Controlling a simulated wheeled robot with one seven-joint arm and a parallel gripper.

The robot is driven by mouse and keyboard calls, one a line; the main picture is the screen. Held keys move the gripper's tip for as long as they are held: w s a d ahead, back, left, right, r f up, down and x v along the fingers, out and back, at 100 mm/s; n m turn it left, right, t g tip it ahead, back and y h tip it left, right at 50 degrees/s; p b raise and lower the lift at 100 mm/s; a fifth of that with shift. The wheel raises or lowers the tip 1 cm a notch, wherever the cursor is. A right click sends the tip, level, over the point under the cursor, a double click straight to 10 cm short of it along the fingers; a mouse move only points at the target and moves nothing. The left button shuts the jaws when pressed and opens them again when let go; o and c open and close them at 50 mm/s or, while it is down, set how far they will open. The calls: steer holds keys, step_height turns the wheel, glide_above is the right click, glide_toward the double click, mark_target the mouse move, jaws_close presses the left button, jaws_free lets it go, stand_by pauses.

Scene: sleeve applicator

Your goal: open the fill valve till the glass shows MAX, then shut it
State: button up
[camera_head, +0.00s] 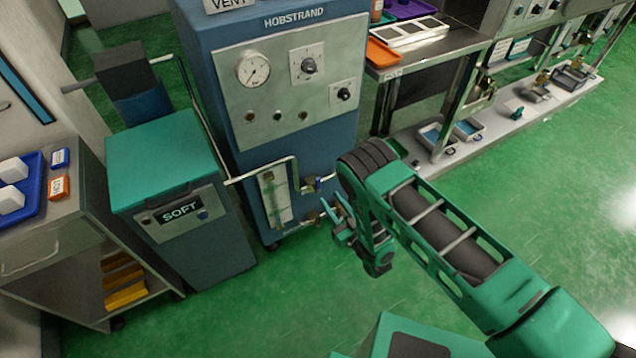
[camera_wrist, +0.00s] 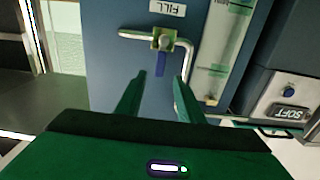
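The fill valve (camera_wrist: 162,42) is a brass body on a pale pipe, with a blue lever (camera_wrist: 161,64) and a FILL label (camera_wrist: 167,8) beside it. In the head view a blue-handled valve (camera_head: 313,183) sits right of the glass. The sight glass (camera_head: 275,197) is a pale upright plate on the blue machine; it also shows in the wrist view (camera_wrist: 214,55) with green marks. Its level is too small to read. My gripper (camera_wrist: 158,77) is open; its fingertips are either side of the lever's end, contact unclear. It also shows in the head view (camera_head: 333,217).
The HOBSTRAND machine (camera_head: 335,130) carries a gauge (camera_head: 253,69) and knobs. The SOFT unit (camera_head: 165,160) stands left of it, with a pale pipe between them. A lower valve (camera_head: 308,218) is below the blue-handled one. A steel bench (camera_head: 440,60) stands right; green floor is open in front.

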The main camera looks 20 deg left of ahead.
mark_target(319, 184)
steer(key=x, duration=1)
steer(key=shift+w, duration=0.1)
jaws_close()
steer(key=shift+r, duration=0.1)
